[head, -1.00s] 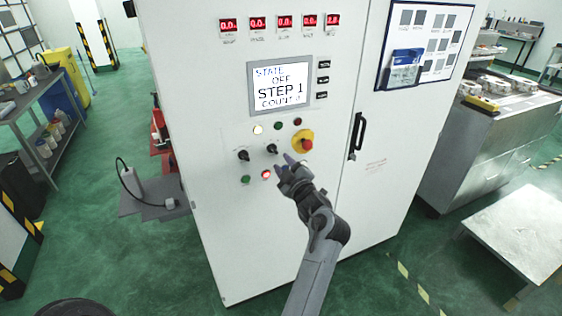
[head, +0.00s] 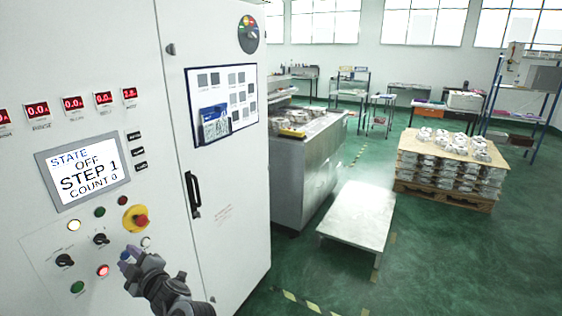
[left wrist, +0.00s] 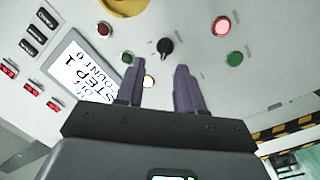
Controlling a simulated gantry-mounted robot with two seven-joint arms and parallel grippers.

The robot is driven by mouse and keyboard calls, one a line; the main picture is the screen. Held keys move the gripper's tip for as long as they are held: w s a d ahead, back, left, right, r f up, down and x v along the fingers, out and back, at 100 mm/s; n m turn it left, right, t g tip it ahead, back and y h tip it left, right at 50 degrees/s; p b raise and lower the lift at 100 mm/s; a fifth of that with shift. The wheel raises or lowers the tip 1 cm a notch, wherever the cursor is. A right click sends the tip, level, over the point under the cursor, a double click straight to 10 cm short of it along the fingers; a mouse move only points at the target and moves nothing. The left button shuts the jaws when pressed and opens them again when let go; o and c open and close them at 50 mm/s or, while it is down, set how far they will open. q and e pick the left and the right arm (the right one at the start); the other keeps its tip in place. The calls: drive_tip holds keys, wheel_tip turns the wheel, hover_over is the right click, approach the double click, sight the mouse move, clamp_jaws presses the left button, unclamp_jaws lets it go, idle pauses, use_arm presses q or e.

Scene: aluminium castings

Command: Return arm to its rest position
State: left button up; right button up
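My left gripper (head: 127,257) is in front of the control panel of a white cabinet (head: 222,170), below the red emergency button on its yellow ring (head: 140,219). In the left wrist view the two dark fingers of the gripper (left wrist: 158,68) stand apart with nothing between them. A black selector knob (left wrist: 165,46) shows beyond the gap. I cannot tell whether a finger touches the panel. My left forearm (head: 165,290) is at the bottom of the head view. The screen (head: 85,172) reads STATE OFF, STEP 1, COUNT 0. My right gripper is not in view.
A red lit button (head: 103,271) and a green button (head: 77,287) are near the gripper. The cabinet's black door handle (head: 193,194) sticks out to the right. Beyond are a metal bench (head: 305,180), a low table (head: 360,215) and a pallet of castings (head: 440,195). Green floor is open at right.

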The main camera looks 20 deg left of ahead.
use_arm(q)
drive_tip(key=s+d+f+m+t+h, duration=0.2)
drive_tip(key=d+f+m+t+h, duration=0.2)
drive_tip(key=d+f+m+h, duration=0.45)
drive_tip(key=s+d+f+m+t+h, duration=0.1)
drive_tip(key=d+f+m+t+h, duration=0.3)
drive_tip(key=d+m, duration=0.6)
drive_tip(key=s+d+f+m+g+h, duration=0.4)
drive_tip(key=s+d, duration=0.4)
drive_tip(key=s, duration=0.4)
drive_tip(key=s+d+f+m+g+h, duration=0.1)
drive_tip(key=s+d+f+m+g, duration=0.4)
drive_tip(key=s+d, duration=0.5)
wheel_tip(320, 180, up, 21)
drive_tip(key=a+n+p, duration=0.1)
drive_tip(key=a+p, duration=0.1)
drive_tip(key=p, duration=2)
drive_tip(key=shift+s+f+n, duration=0.2)
drive_tip(key=shift+s+n, duration=0.1)
drive_tip(key=shift+n, duration=0.05)
